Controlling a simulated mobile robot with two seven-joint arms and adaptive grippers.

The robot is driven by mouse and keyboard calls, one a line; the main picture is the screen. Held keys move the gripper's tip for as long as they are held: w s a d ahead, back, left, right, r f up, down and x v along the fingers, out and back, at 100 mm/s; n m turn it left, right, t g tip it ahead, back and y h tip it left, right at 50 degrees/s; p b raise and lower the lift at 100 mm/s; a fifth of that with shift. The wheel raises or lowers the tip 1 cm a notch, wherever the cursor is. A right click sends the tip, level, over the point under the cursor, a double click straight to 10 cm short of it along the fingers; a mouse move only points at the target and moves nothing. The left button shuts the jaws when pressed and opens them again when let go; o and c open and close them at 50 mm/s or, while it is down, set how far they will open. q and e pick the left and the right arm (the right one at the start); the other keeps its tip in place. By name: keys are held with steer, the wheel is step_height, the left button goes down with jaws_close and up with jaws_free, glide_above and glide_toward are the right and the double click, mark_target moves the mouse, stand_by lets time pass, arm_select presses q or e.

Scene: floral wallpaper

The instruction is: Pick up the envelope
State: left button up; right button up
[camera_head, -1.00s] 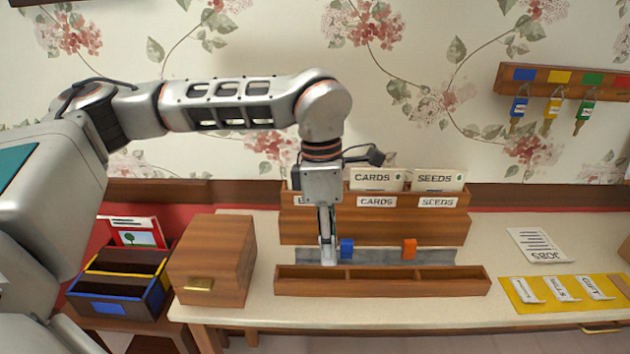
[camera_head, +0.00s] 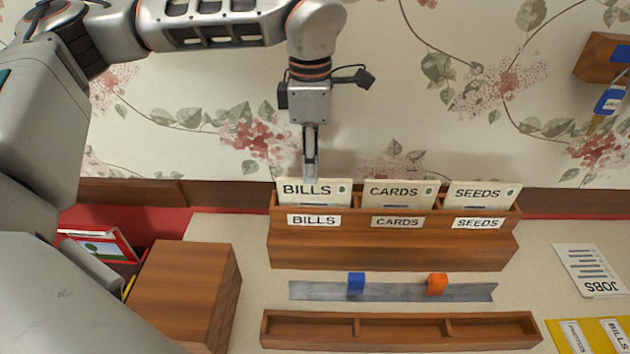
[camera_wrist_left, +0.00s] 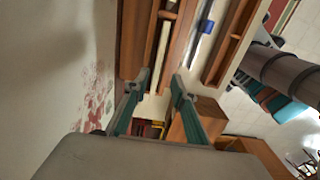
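Three white envelope-like cards stand in a wooden rack (camera_head: 390,246), marked BILLS (camera_head: 312,197), CARDS (camera_head: 395,197) and SEEDS (camera_head: 480,198). Matching labels are on the rack front. My left gripper (camera_head: 310,178) points down at the top edge of the BILLS envelope, seen edge-on; I cannot tell whether it touches. In the left wrist view my left gripper (camera_wrist_left: 161,76) has its two teal fingers apart, with a pale envelope edge (camera_wrist_left: 162,45) in the rack lined up between them. Nothing is clearly held. My right gripper is out of view.
In front of the rack lie a grey rail (camera_head: 395,291) with blue (camera_head: 356,283) and orange (camera_head: 437,284) clips, and a low wooden tray (camera_head: 400,338). A wooden box (camera_head: 190,290) stands left. A JOBS sheet (camera_head: 588,270) lies right. The wall is close behind.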

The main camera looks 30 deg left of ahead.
mark_target(314, 190)
arm_select(q)
steer(key=shift+w+f, duration=0.15)
steer(key=shift+w+d+f+p, duration=0.1)
steer(key=shift+f+p, duration=0.05)
steer(key=shift+f, duration=1.7)
steer(key=shift+w+d+f+p, duration=0.1)
steer(key=shift+f+p, duration=0.05)
steer(key=shift+f, duration=1.7)
jaws_close()
